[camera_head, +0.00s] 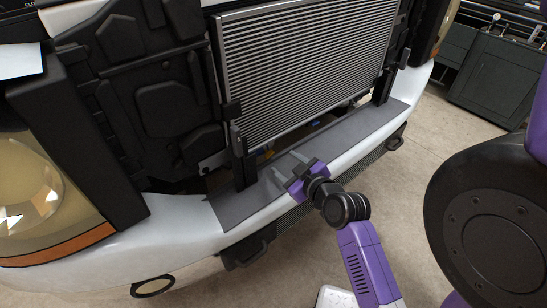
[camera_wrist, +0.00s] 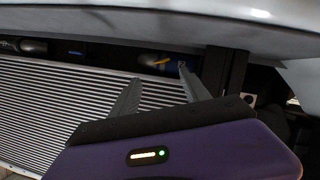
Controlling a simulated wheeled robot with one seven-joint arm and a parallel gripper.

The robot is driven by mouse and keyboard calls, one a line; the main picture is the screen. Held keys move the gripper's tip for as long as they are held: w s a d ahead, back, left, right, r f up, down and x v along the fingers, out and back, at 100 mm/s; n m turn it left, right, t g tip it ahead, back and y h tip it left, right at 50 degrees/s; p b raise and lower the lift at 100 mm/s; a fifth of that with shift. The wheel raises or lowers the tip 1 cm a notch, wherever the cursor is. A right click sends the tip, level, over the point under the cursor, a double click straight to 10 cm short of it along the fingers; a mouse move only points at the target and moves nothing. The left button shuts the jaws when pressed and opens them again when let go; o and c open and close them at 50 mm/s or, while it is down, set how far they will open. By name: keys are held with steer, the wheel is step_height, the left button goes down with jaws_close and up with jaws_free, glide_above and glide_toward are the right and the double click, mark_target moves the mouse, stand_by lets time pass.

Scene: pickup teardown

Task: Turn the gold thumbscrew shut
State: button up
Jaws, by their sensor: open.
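My gripper (camera_head: 287,165) is open and empty above the grey top panel of the bumper, in front of the radiator's lower edge. Its two fingers also show spread apart in the wrist view (camera_wrist: 159,75). A small yellow-gold piece (camera_wrist: 162,60) sits beside a blue part (camera_wrist: 174,67) in the dark gap past the fingertips. I cannot tell for sure whether it is the gold thumbscrew. The gripper looks apart from it. In the head view that gap is dark, and no thumbscrew can be made out clearly.
The silver finned radiator (camera_head: 305,65) stands upright behind my gripper. A black upright bracket (camera_head: 242,158) rises at its lower left. The white bumper (camera_head: 165,232) runs along the front, with the grey panel (camera_head: 236,207) on top. Open floor (camera_head: 425,165) lies to the right.

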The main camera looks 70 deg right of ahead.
mark_target(270, 154)
steer(key=shift+w+a+f, duration=0.1)
steer(key=shift+f, duration=0.1)
steer(key=shift+w+n, duration=0.15)
steer(key=shift+n, duration=0.15)
steer(key=x, duration=0.7)
steer(key=shift+w+f, duration=0.1)
jaws_close()
